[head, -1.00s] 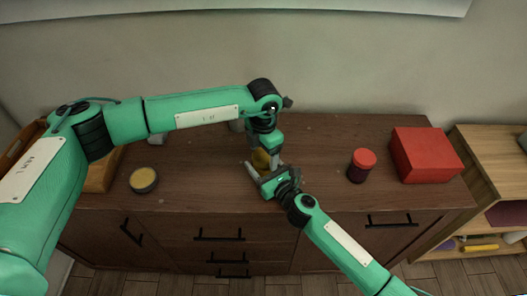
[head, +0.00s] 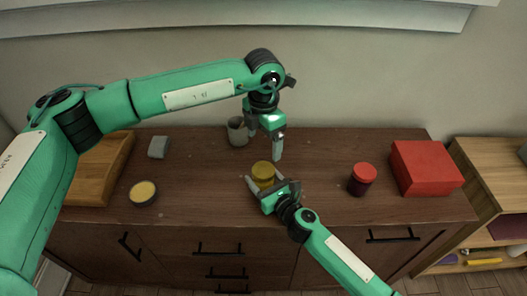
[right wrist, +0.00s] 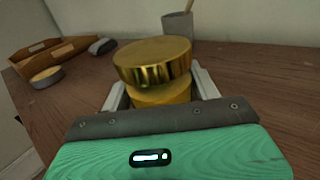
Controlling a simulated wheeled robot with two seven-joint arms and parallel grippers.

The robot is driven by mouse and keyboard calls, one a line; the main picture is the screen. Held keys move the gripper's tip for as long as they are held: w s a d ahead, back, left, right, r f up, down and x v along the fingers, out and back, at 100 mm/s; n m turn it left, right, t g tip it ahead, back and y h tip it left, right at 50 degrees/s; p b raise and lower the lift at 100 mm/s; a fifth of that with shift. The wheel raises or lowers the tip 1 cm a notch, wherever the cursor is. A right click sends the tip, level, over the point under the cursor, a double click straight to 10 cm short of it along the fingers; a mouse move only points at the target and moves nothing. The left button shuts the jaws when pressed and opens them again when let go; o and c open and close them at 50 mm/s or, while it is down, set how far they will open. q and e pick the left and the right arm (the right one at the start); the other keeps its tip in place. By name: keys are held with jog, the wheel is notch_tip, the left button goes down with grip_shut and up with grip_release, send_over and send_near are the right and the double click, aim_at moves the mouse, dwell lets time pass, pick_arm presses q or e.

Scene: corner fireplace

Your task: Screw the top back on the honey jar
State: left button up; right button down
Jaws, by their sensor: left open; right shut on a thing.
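The honey jar (right wrist: 162,94), with a yellow body, stands upright on the dresser between the fingers of my right gripper (head: 268,187), which is shut on it. The gold top (head: 263,169) rests on the jar. In the right wrist view the top (right wrist: 152,61) looks slightly tilted and offset; I cannot tell whether its thread is engaged. My left gripper (head: 277,148) is open and empty, pointing down above and to the right of the jar, apart from it. The lower jar is hidden by my right gripper.
On the brown dresser (head: 200,205) stand a red-lidded jar (head: 362,180) and a red box (head: 425,167) at right. A round yellow-topped tin (head: 143,193), a grey block (head: 158,147), a wooden tray (head: 95,170) and a grey cup (head: 237,132) are at left and back.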

pick_arm(q)
jog(key=shift+r, duration=0.65)
pick_arm(e)
jog(key=shift+c, duration=1.4)
grip_release()
jog(key=b+v, duration=0.1)
jog(key=v, duration=1.1)
jog(key=shift+s+f, duration=0.1)
pick_arm(q)
jog(key=shift+f+b, duration=0.3)
jog(key=shift+f, duration=0.5)
pick_arm(e)
jog(key=shift+v, duration=0.8)
